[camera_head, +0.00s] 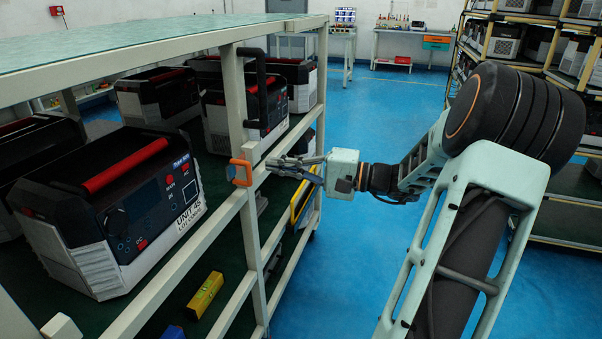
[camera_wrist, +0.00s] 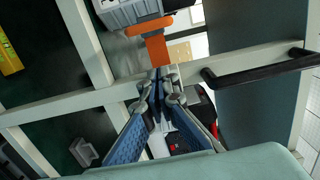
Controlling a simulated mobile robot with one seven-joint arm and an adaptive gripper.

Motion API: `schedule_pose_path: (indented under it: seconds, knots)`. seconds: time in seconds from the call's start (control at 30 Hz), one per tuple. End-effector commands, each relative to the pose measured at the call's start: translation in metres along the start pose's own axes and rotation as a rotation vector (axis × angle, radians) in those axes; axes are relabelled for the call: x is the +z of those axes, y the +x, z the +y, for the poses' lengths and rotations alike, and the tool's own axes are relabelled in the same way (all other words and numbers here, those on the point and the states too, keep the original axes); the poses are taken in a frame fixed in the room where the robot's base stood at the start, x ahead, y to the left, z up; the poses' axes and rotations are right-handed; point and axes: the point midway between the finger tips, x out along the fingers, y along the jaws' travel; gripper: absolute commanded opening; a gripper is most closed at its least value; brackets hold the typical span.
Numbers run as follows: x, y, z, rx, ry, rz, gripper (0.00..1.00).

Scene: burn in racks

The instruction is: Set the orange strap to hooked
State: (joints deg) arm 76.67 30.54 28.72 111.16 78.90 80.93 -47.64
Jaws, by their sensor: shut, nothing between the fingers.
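The orange strap (camera_head: 240,172) is a small orange loop at the rack's post, on the near side of the shelf edge. In the wrist view it shows as an orange band (camera_wrist: 157,48) just beyond the fingertips, with a wider orange piece above it. My gripper (camera_head: 272,166) reaches in from the right, with its fingertips close to the strap. In the wrist view my gripper (camera_wrist: 160,75) has its fingertips together, pointing at the strap's lower end. Nothing shows between them. I cannot tell whether the tips touch the strap, or whether the strap is hooked.
A black handle (camera_head: 261,85) stands upright on the rack post above the strap. A power unit (camera_head: 115,205) with a red grip sits on the shelf at left. A yellow level (camera_head: 205,295) lies on the lower shelf. The blue floor (camera_head: 390,110) behind is open.

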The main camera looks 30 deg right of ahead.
Motion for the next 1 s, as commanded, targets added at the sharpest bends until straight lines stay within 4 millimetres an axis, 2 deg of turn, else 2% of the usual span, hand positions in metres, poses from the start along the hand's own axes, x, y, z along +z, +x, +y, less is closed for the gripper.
schedule_pose_path:
  seconds: [0.03,0.2,0.33,1.0]
  knots:
    - [0.004,0.007,0.002,0.002,0.0,-0.001,0.0]
    - [0.026,0.01,0.001,0.002,0.0,0.001,0.0]
    - [0.036,0.013,0.001,0.002,0.0,0.0,0.0]
    - [0.04,0.011,0.0,0.002,0.0,0.001,0.0]
